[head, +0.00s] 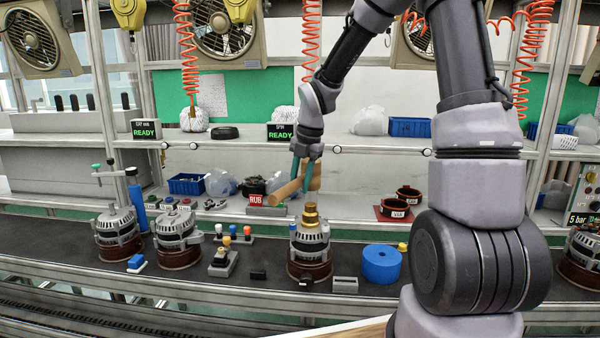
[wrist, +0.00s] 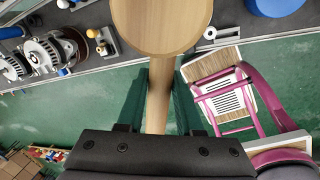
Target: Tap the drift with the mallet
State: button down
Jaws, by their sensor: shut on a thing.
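The stepped brass drift (head: 310,214) stands upright on the middle alternator (head: 309,245). A gap seems to lie between mallet and drift. The drift is not visible in the wrist view.
Two more alternators (head: 118,233) (head: 176,240) stand on the dark bench at the left. A blue roll (head: 381,264) and a small grey block (head: 346,285) are right of the middle alternator. A red RUB sign (head: 256,199) stands behind. Orange coiled hoses (head: 311,40) hang above.

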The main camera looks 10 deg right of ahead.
notch_tip(320, 180, down, 5)
notch_tip(320, 180, up, 8)
dwell(0.4)
dwell(0.3)
jog(key=shift+w+f, duration=0.1)
jog(key=shift+f, duration=0.15)
